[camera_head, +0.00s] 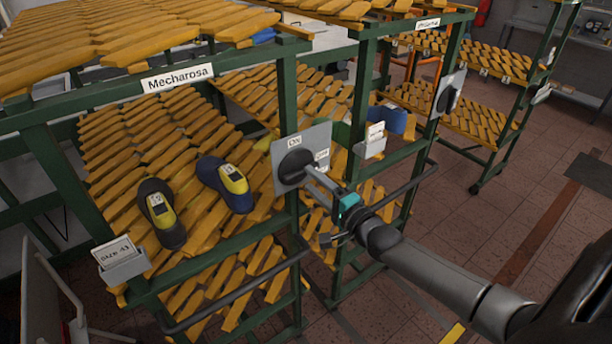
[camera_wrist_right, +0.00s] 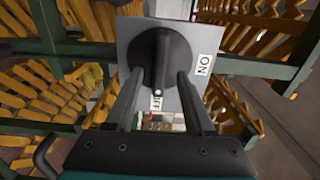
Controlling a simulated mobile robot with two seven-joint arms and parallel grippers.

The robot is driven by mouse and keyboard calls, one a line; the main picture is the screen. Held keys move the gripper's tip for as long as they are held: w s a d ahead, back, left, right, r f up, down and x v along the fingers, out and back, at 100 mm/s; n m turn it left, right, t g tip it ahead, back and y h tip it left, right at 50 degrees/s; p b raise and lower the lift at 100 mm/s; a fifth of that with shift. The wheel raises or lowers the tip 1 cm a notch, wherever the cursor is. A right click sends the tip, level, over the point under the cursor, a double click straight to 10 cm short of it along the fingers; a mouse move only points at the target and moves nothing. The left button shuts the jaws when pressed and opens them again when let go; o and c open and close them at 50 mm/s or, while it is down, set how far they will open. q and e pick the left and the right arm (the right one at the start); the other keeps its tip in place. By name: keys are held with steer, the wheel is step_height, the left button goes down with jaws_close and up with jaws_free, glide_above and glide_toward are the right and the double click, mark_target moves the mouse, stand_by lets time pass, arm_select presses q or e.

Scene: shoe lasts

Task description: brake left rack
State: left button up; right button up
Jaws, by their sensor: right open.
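The left rack (camera_head: 40,112) is a green frame with yellow slatted shelves and a "Mecharosa" sign. Its brake is a black round knob (camera_head: 294,166) with a raised grip, on a grey plate (camera_head: 318,140) at the rack's right front post. In the right wrist view the knob (camera_wrist_right: 160,45) has a white dot at the grip's lower end, beside a partly hidden label that seems to read OFF. The ON label (camera_wrist_right: 204,65) is to the right. My right gripper (camera_head: 314,180) is open at the knob, its fingers on either side of the grip. Contact is unclear. My left gripper is out of view.
Two dark shoe lasts with yellow tops (camera_head: 162,213) (camera_head: 233,180) lie on the left rack's shelf. A card holder (camera_head: 121,263) hangs at its front left. A second rack stands close by with another knob plate (camera_head: 450,92). Tiled floor (camera_head: 525,185) is free at the right.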

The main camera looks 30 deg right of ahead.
mark_target(304, 174)
steer(key=shift+w+a, duration=0.1)
steer(key=shift+w, duration=1.55)
jaws_close()
